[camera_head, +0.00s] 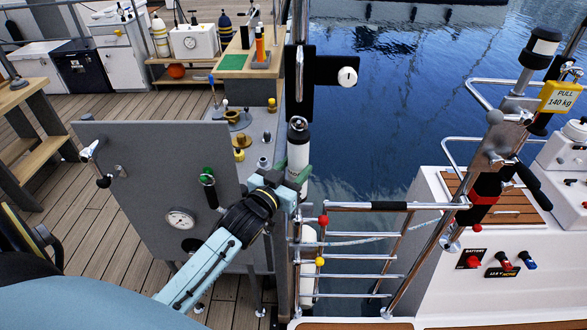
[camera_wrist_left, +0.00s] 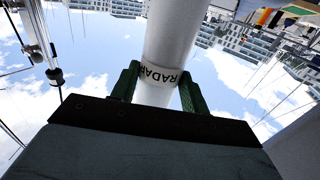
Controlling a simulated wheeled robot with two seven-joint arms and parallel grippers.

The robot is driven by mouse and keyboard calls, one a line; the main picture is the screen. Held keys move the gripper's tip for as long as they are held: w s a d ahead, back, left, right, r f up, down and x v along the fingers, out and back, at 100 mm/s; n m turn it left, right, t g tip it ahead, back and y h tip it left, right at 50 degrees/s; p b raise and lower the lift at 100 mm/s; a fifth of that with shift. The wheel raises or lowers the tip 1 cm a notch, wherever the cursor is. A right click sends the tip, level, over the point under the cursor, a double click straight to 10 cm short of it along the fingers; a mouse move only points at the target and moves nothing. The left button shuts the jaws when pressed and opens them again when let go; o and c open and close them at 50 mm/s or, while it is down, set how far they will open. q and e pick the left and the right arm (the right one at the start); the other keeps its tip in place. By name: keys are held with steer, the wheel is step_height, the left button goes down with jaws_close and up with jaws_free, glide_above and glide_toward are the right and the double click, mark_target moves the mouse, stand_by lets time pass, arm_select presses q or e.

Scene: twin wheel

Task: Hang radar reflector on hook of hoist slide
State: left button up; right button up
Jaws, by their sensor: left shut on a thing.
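The radar reflector (camera_head: 298,152) is a white tube with a dark top end and a small ring, standing about upright in the head view. My left gripper (camera_head: 298,180) is shut around its lower part. In the left wrist view the green fingers of my left gripper (camera_wrist_left: 158,92) flank the white tube (camera_wrist_left: 176,35) at its RADAR label. A dark vertical slide with a black side arm (camera_head: 325,70) and a white knob stands just above and behind the reflector's top. I cannot make out the hook clearly. My right gripper is not in view.
A grey panel (camera_head: 150,185) with a gauge and handles stands left of my left arm. A metal rail gate (camera_head: 360,207) with red and yellow knobs is at the right. Beyond it are open water (camera_head: 410,100) and a white boat (camera_head: 450,250) with posts and tubing.

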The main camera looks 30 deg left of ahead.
arm_select(q)
steer(key=o, duration=1.5)
steer(key=shift+f, duration=0.1)
